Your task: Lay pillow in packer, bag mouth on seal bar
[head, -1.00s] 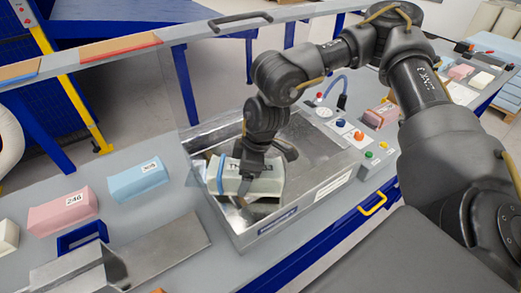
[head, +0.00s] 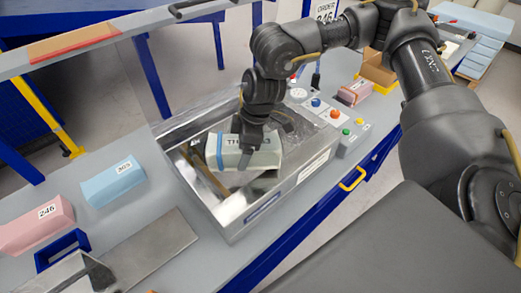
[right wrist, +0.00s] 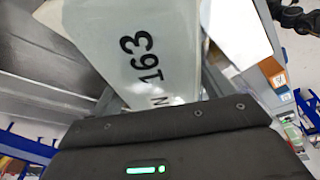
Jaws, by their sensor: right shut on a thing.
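In the right wrist view the pillow (right wrist: 150,45) reads "163". My right gripper (head: 253,148) is shut on it from above, over the open metal chamber of the packer (head: 262,212). I cannot tell whether the pillow touches the chamber floor. A long brownish strip (head: 203,170) lies in the chamber left of the pillow; I cannot tell whether it is the seal bar. The bag mouth is not clearly visible.
A blue block (head: 113,183) and a pink block (head: 36,224) marked 246 lie on the bench at left. A metal plate (head: 150,250) and blue holder (head: 62,250) are nearer. Buttons (head: 335,113) and another pink block (head: 354,93) stand right of the packer.

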